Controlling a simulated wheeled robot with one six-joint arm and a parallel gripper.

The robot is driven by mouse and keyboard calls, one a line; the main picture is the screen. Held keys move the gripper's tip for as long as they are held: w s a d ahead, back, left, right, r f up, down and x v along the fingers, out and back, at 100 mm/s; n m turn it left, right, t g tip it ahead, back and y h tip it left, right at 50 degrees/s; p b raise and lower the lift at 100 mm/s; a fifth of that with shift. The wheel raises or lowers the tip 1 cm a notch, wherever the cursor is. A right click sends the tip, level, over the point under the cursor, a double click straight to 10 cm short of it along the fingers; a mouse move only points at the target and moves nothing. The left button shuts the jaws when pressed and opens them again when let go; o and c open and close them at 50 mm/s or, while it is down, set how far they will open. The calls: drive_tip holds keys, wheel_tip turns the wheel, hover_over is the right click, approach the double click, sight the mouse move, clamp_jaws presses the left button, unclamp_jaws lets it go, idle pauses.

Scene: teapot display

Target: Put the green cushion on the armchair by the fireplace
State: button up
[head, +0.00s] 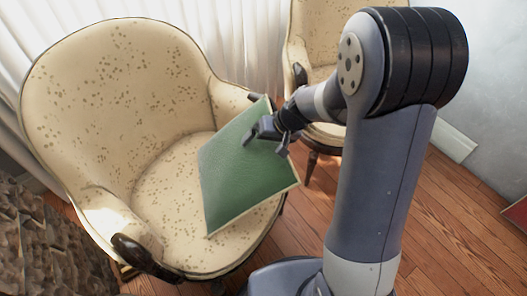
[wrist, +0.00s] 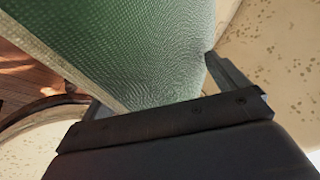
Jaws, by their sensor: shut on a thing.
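The green cushion (head: 240,168) is a flat square with a pale edge. It also fills the upper middle of the wrist view (wrist: 155,50). My gripper (head: 268,136) is shut on its upper right part, and the fingers show at either side of it in the wrist view (wrist: 160,95). The cushion is tilted and hangs in front of the right part of the cream, brown-spotted armchair (head: 110,90), covering part of its seat. I cannot tell whether the cushion touches the seat. The left part of the seat is bare.
A second spotted armchair (head: 315,45) stands behind, partly hidden by my arm. A rough stone surface (head: 40,245) is at the lower left. White curtains (head: 60,30) hang behind the near armchair. Wooden floor (head: 455,215) is open to the right, with a red item (head: 518,212) at the edge.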

drive_tip(key=shift+f+b, duration=0.45)
drive_tip(key=shift+f, duration=1.4)
drive_tip(key=o, duration=1.4)
drive_tip(key=shift+o, duration=0.2)
drive_tip(key=p+v, duration=0.2)
drive_tip(key=v, duration=1)
